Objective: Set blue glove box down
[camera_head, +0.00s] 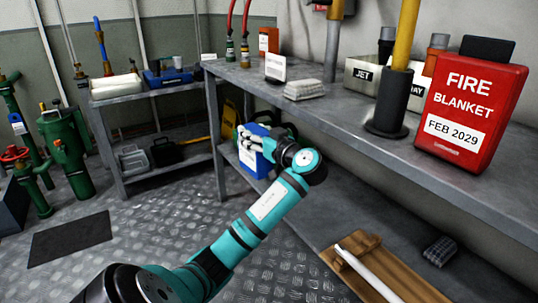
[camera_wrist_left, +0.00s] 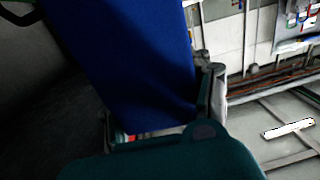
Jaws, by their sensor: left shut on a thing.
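The blue glove box (camera_head: 252,160) is at the middle of the head view, near the left end of the long grey workbench and below its top. It has a white panel on its near face. My left gripper (camera_head: 252,138) is shut on it at its upper part and covers some of it. In the left wrist view the blue box (camera_wrist_left: 130,65) fills the upper middle, between the fingers (camera_wrist_left: 160,133). I cannot tell whether its base touches the lower shelf. My right gripper is not in view.
The workbench top (camera_head: 345,120) overhangs the lower shelf (camera_head: 390,225), which carries a wooden board (camera_head: 365,265) and a dark checkered bundle (camera_head: 440,251). A red fire blanket box (camera_head: 470,105) stands on top. A grey cart (camera_head: 155,88) is at back left. Floor (camera_head: 160,220) at left is mostly free.

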